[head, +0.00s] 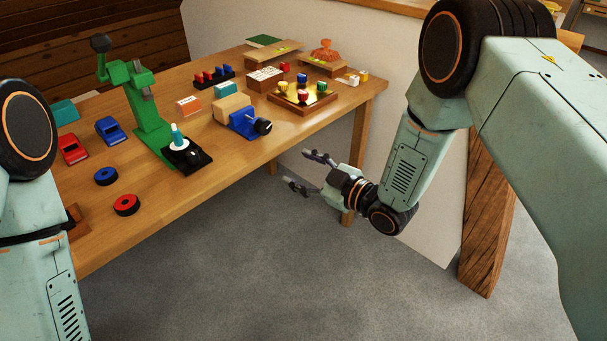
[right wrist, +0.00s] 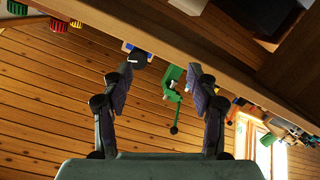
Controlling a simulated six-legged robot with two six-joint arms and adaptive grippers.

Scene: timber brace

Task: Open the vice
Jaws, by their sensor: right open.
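The blue vice (head: 242,123) stands near the front edge of the wooden table (head: 230,165). Its dark round handle (head: 263,126) faces the front edge. A beige block (head: 231,106) sits at its jaws; I cannot tell how tightly it is held. In the right wrist view, the vice's dark handle (right wrist: 139,56) shows small beyond the fingers. My right gripper (head: 297,169) is open and empty, apart from the vice, in front of the table edge and to the right of the handle. It also shows open in the right wrist view (right wrist: 160,80). My left gripper is out of view.
A green press (head: 150,120) stands left of the vice. A wooden tray (head: 305,102) with small coloured pieces lies behind right. A timber post (head: 488,220) stands at the right. The floor before the table is clear.

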